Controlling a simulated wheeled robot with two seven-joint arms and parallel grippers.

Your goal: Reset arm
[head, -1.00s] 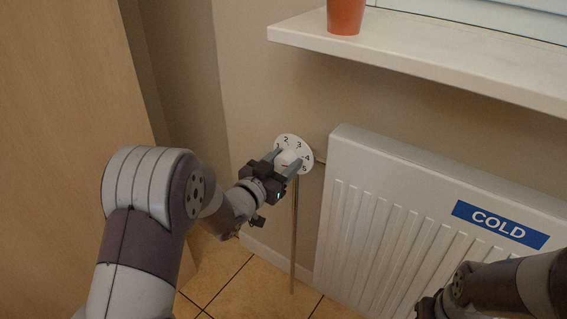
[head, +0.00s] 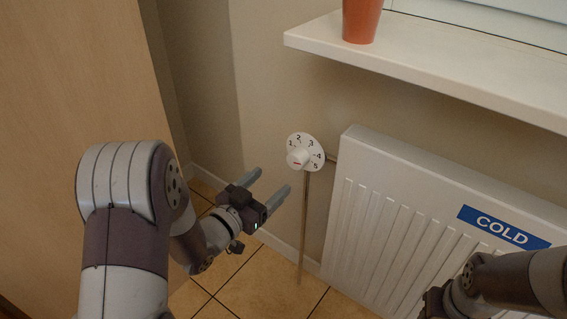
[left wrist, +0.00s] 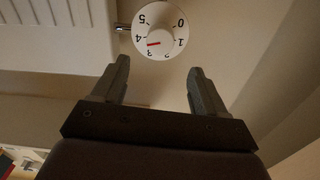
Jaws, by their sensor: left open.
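My left gripper (head: 270,186) is open and empty, below and left of the thermostat dial in the head view, clear of it. In the left wrist view its two fingers (left wrist: 157,85) are spread apart, with the dial beyond them. The white dial (head: 311,141) has numbers round it and a white knob (head: 298,158) with a red mark.
A white radiator (head: 390,215) with a blue COLD label (head: 503,227) stands right of the dial. A pipe (head: 303,225) runs down below the dial. A sill (head: 430,72) with an orange pot (head: 361,20) juts out above. A wooden panel (head: 75,90) is at the left.

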